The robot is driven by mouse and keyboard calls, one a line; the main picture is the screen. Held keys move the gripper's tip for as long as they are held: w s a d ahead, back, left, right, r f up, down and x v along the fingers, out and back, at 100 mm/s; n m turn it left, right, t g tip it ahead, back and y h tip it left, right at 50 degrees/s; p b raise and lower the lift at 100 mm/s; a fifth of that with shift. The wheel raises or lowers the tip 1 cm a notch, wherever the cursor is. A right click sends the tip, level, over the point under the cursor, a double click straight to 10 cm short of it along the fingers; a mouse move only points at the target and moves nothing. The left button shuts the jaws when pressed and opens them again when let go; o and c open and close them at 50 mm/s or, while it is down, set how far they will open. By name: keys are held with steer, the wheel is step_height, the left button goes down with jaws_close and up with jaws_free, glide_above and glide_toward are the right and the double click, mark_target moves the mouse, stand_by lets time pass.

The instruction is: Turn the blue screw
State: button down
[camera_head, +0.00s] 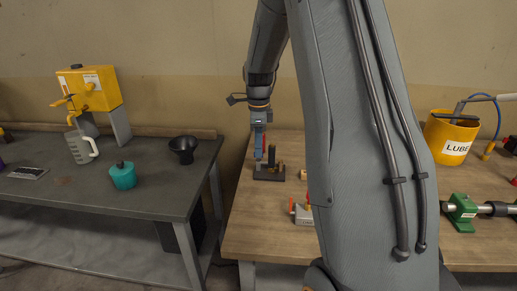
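My gripper (258,154) points straight down at the left end of the wooden bench, over a small dark block. The block (268,176) carries several upright pieces. A dark one with a brownish top (280,168) stands at its right. A grey-blue piece (271,155) stands just right of my fingers and may be the blue screw; at this size I cannot be sure. My fingertips are at or just above the block's left part. Whether they touch or grip anything is too small to tell.
My arm hides the middle of the wooden bench (240,238). A small grey device with red parts (302,214) lies in front of the block. A yellow lube bucket (450,136) and green clamp (462,210) stand right. The dark table (110,205) at left holds a teal container (123,177).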

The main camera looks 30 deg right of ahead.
stand_by(0.3)
steer(key=c, duration=2)
jaws_free()
steer(key=shift+r+b, duration=1.1)
steer(key=shift+r, duration=2.85)
steer(key=shift+a, duration=0.1)
